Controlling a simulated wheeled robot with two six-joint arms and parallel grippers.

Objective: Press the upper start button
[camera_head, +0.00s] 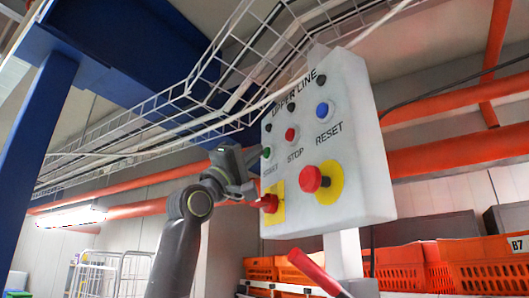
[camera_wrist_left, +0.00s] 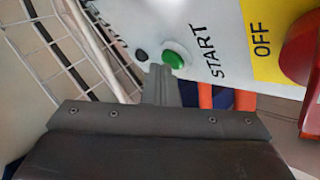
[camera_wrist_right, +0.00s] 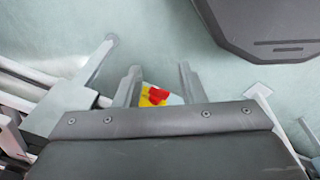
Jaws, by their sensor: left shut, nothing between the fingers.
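The white control panel (camera_head: 345,130), marked UPPER LINE, hangs tilted in the head view. Its green START button (camera_head: 266,152) is at the left, beside the red STOP button (camera_head: 291,134) and the blue RESET button (camera_head: 322,109). My left gripper (camera_head: 259,160) is at the panel's left edge by START, partly blurred into it. In the left wrist view its shut, empty fingers (camera_wrist_left: 160,70) end just below the green button (camera_wrist_left: 174,59); I cannot tell whether they touch. My right gripper (camera_wrist_right: 159,75) is open and empty, seen only in the right wrist view.
A red mushroom button (camera_head: 311,179) on yellow and a red OFF switch (camera_head: 268,203) sit below the START, STOP and RESET row. A white wire cable tray (camera_head: 185,95) runs behind my left arm. Orange totes (camera_head: 480,265) stand at the lower right.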

